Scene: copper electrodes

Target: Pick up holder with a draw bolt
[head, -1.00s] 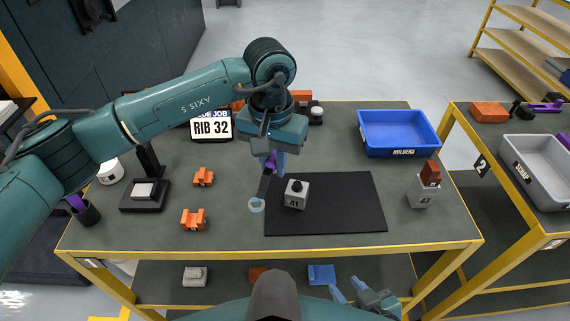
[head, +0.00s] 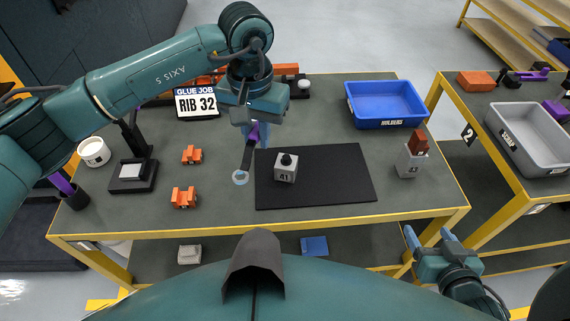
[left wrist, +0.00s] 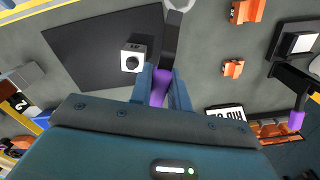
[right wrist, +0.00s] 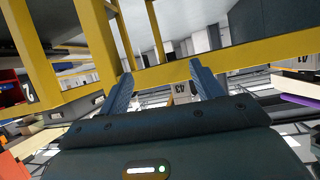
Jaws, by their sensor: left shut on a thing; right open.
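The grey holder marked 41 (head: 286,168) has a black knob on top and stands on the black mat (head: 340,178). A second grey holder (head: 411,162), marked 43, stands right of the mat with a red-brown block (head: 419,142) in its top. My right gripper (head: 428,238) is open and empty, beyond the table's front right edge.
A blue bin (head: 386,104) stands at the back right. Orange pieces (head: 184,197) and a black stand (head: 133,172) are on the left. The yellow table frame (right wrist: 230,58) crosses in front of my right gripper. A side table (head: 480,165) holds a grey bin (head: 530,138).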

